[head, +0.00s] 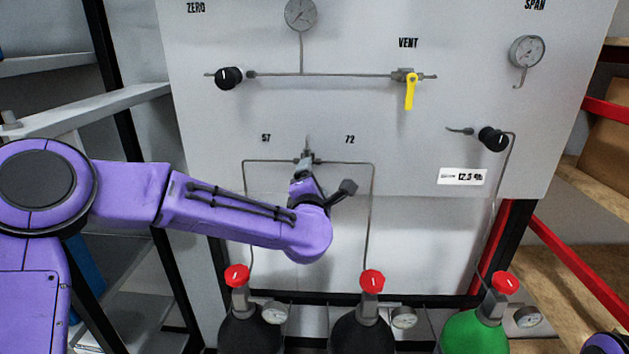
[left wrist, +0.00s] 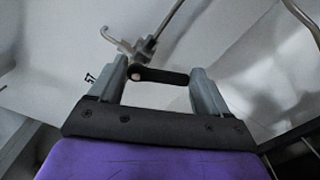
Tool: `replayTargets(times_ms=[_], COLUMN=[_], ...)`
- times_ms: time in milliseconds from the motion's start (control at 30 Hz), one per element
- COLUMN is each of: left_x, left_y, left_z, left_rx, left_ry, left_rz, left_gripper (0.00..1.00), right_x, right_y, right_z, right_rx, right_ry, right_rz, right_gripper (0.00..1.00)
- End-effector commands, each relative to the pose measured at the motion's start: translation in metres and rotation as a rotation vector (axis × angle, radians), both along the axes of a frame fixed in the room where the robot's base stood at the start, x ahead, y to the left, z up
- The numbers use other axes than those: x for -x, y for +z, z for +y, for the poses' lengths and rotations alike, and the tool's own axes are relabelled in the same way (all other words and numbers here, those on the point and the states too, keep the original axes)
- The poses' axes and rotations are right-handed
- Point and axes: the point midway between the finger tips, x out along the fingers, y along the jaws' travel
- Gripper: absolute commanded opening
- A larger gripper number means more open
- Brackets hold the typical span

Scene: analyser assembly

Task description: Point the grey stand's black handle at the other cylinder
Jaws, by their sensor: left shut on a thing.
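The grey stand (head: 307,154) is a small valve fitting on the white panel, between the labels 57 and 72. Thin pipes run from both its sides down towards two black cylinders, the left one (head: 250,335) and the middle one (head: 362,335). My left gripper (head: 304,170) is at the stand and covers most of it in the head view. In the left wrist view the black handle (left wrist: 163,76) spans between the two grey fingers of my left gripper (left wrist: 166,90), which is shut on it. Its direction on the panel is hidden in the head view. My right gripper is out of view.
A green cylinder (head: 475,333) stands at the right, and the cylinders have red caps. The yellow vent handle (head: 410,92), black knobs (head: 229,78) and gauges (head: 300,14) sit on the panel. Shelving flanks both sides.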

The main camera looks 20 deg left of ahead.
Motion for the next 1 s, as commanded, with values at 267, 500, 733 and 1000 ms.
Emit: replayTargets(times_ms=[267, 500, 733, 1000], left_x=[0.002, 0.004, 0.005, 0.007], left_y=[-0.004, -0.006, -0.006, -0.005], left_z=[0.005, 0.010, 0.016, 0.022], left_rx=[-0.252, -0.472, -0.682, -0.929], left_ry=[-0.002, -0.002, -0.002, -0.003], left_rz=[0.074, 0.138, 0.198, 0.269], left_gripper=[0.47, 0.47, 0.47, 0.47], right_x=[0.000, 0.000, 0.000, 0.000], right_y=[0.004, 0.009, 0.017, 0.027], right_z=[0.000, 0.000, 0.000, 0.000], right_rx=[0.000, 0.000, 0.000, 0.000], right_ry=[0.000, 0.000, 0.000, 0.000], right_rz=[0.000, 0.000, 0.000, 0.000], right_gripper=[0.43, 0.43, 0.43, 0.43])
